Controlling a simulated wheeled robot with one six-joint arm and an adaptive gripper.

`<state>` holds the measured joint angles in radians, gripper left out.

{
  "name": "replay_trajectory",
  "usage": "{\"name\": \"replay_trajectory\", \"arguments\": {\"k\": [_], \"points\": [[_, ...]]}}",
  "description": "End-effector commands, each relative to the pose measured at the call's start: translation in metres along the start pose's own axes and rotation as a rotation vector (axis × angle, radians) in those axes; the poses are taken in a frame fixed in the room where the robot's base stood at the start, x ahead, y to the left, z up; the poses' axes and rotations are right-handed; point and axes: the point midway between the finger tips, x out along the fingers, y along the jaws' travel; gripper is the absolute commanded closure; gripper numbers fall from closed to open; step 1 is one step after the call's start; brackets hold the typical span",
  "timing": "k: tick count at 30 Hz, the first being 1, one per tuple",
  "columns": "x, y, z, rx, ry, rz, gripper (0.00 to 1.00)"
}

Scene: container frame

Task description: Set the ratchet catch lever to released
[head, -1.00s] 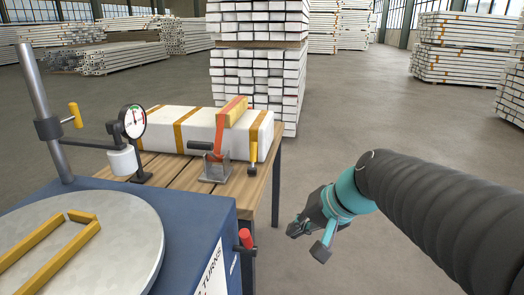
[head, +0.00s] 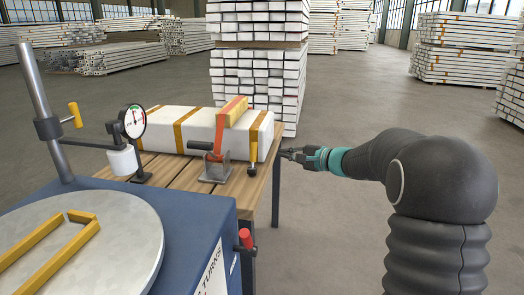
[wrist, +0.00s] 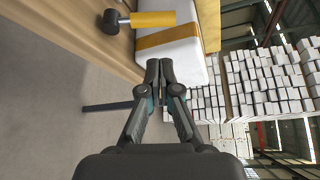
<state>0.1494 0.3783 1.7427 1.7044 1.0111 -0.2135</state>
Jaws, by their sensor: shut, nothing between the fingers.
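The ratchet is a grey metal bracket (head: 215,172) on the near side of the wooden table, with an orange strap (head: 219,135) rising from it. A short lever with a black grip (head: 200,146) sticks out left from its top; I take this as the catch lever. My gripper (head: 281,153) is at the table's right edge, right of the ratchet and apart from it. In the wrist view its fingertips (wrist: 159,70) are together and empty. The ratchet does not show clearly in the wrist view.
A yellow-handled tool with a black head (head: 253,155) stands between ratchet and gripper; it also shows in the wrist view (wrist: 152,19). A white strapped bundle (head: 195,129) lies behind. A blue machine (head: 195,225) with a dial gauge (head: 134,121) is left.

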Motion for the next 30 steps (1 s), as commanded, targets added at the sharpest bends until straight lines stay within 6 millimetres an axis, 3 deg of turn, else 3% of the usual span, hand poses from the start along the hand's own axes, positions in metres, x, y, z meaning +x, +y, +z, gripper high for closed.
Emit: {"name": "replay_trajectory", "arguments": {"k": [11, 24, 30], "points": [[0.010, -0.001, 0.001, -0.002, -0.001, 0.002, 1.00], [0.080, 0.000, 0.002, -0.002, -0.002, 0.003, 1.00], [0.097, 0.000, 0.001, -0.002, -0.001, 0.003, 1.00]]}}
